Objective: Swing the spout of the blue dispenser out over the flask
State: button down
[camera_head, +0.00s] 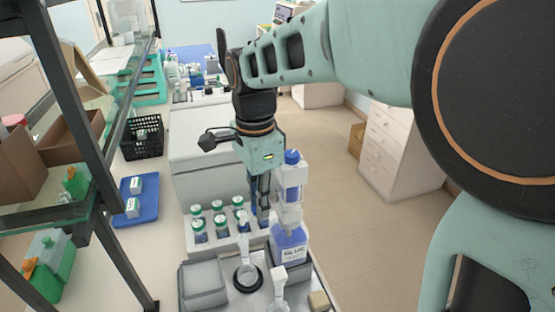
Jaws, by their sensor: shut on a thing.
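The blue dispenser (289,246) stands upright in the front middle. It is a bottle with a blue label and liquid, a clear upper body and a blue cap (292,157). My gripper (262,217) points down just left of its upper body, with its fingers closed at the spout. The spout is mostly hidden by the fingers, so its exact direction is not clear. A clear flask (247,274) stands on a black ring to the left and front of the dispenser. Another clear flask-like vessel (279,303) is at the bottom edge.
Several green-capped bottles (220,222) stand in a rack left of my gripper. A glass shelf with a dark post (70,90) rises at left.

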jog(key=shift+w+a+m, duration=0.25)
jog(key=shift+w+m, duration=0.35)
jog(key=shift+m, duration=0.4)
jog(key=c, duration=1.9)
grip_release()
jog(key=shift+c, duration=0.2)
jog(key=shift+r, duration=0.15)
notch_tip(320, 180, up, 12)
